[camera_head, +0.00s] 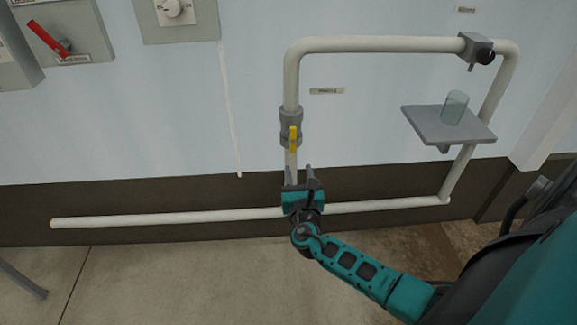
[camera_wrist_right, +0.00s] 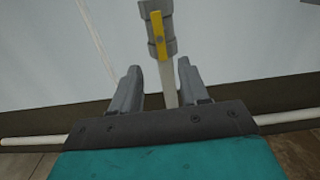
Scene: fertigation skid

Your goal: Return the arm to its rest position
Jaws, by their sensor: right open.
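My right gripper (camera_head: 299,176) is in front of the pipe loop, just below the yellow-handled valve (camera_head: 292,135). In the right wrist view my right gripper (camera_wrist_right: 157,88) shows its two fingers apart, with nothing between them but the white vertical pipe (camera_wrist_right: 167,82) behind. The yellow handle (camera_wrist_right: 158,35) lies along the pipe, beyond the fingertips and apart from them. My right arm (camera_head: 350,262) reaches in from the lower right. My left gripper is not in view.
A grey shelf (camera_head: 425,123) with a clear glass (camera_head: 455,107) stands right of the valve. A long white pipe (camera_head: 150,219) runs low along the wall. A grey box with a red lever (camera_head: 47,38) hangs upper left. The floor (camera_head: 180,285) at lower left is mostly clear.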

